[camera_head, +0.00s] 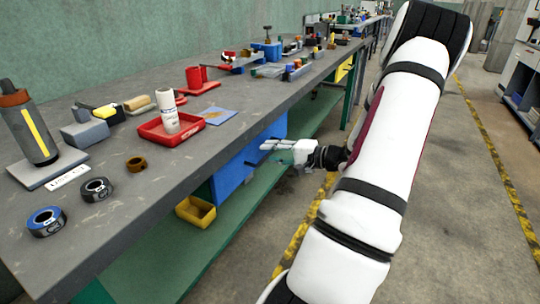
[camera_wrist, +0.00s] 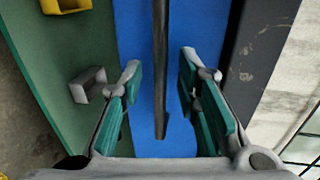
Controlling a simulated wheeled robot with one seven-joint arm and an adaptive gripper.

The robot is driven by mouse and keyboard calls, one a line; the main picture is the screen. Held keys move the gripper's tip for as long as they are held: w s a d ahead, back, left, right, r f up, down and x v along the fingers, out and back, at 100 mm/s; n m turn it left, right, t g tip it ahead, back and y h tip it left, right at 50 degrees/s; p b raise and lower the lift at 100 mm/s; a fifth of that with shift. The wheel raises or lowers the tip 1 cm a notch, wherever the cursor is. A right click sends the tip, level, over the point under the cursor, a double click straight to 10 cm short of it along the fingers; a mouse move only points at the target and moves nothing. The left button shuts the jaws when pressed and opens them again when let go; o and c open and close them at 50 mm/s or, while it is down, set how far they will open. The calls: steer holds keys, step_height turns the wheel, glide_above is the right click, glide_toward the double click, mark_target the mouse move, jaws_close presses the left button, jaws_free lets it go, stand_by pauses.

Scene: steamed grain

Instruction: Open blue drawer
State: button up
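The blue drawer (camera_head: 232,174) is under the near workbench, its front facing the aisle; it looks shut. In the wrist view its blue front (camera_wrist: 205,30) fills the middle. A long dark bar handle (camera_wrist: 160,70) runs down that front, between my two fingers in the picture. My gripper (camera_head: 266,146) is in front of the drawer, just off the bench edge. In the wrist view my gripper (camera_wrist: 160,62) is open, with a gap on each side of the handle. I see no contact, and the depth between fingertips and handle is hard to tell.
The grey bench top (camera_head: 115,205) overhangs the drawer; its dark edge (camera_wrist: 250,60) is close to the right finger. Below is a green shelf (camera_head: 165,245) with a yellow bin (camera_head: 195,211). A small grey bracket-like piece (camera_wrist: 87,84) is left of my fingers. The aisle floor is clear.

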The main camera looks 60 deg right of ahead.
steer(key=shift+w, duration=0.4)
steer(key=shift+c, duration=0.4)
jaws_close()
steer(key=shift+s+f, duration=0.1)
steer(key=f+v, duration=0.2)
steer(key=v, duration=1.1)
steer(key=s+f+v, duration=0.1)
steer(key=f+v, duration=0.1)
steer(key=v, duration=1)
steer(key=shift+s+f+b, duration=0.3)
steer(key=shift+f+b, duration=0.05)
steer(key=shift+o, duration=0.4)
jaws_free()
